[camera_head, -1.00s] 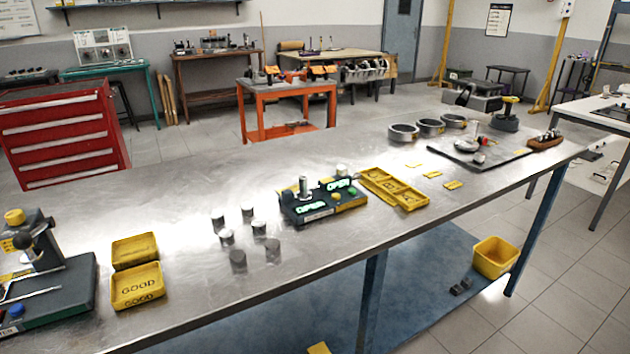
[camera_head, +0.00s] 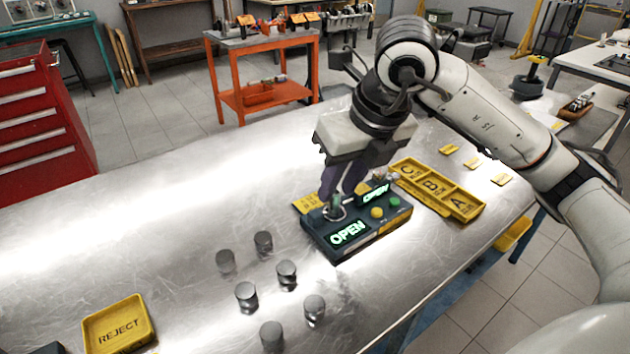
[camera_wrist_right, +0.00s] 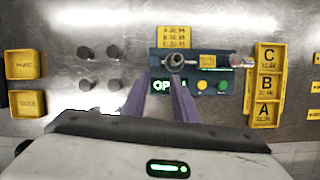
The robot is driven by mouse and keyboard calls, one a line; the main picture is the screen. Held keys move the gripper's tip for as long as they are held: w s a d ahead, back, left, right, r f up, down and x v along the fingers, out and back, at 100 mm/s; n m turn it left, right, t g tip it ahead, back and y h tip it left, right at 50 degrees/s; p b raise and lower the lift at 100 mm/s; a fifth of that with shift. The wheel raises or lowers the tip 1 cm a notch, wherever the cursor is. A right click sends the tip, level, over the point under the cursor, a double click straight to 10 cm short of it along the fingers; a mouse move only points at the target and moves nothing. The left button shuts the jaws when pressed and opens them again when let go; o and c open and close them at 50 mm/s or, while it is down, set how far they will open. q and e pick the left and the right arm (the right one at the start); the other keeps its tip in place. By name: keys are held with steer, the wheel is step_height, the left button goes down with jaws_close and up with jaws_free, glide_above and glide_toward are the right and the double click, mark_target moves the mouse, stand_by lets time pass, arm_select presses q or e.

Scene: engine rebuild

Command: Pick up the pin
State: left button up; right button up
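The dark gauge block (camera_head: 375,235) with green "OPEN" displays stands mid-table; it also shows in the wrist view (camera_wrist_right: 222,88). A short upright metal pin (camera_head: 335,206) stands at its left part, partly hidden by my gripper; in the wrist view it shows as a round top (camera_wrist_right: 176,61). My right gripper (camera_head: 342,188) points down over this pin. In the wrist view its purple fingers (camera_wrist_right: 163,78) are apart, with the display visible between them; the pin lies just beyond the tips. Several grey metal cylinders (camera_head: 287,275) stand left of the block. My left gripper is out of view.
A yellow tray marked A, B, C (camera_head: 440,190) lies right of the block. A yellow REJECT tray (camera_head: 118,325) lies at the front left. A yellow plate (camera_head: 308,204) lies behind the block. The table's left-back surface is clear.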

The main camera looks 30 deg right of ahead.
mark_target(336, 193)
steer(key=shift+w+d+f+m+h, duration=0.3)
steer(key=shift+w+d+f+h, duration=0.3)
steer(key=shift+w+d+f, duration=0.55)
steer(key=x, duration=0.3)
steer(key=p+x, duration=0.1)
steer(key=x, duration=0.2)
steer(key=shift+w+d, duration=0.1)
steer(key=shift+w, duration=0.3)
steer(key=shift+r, duration=0.1)
jaws_close()
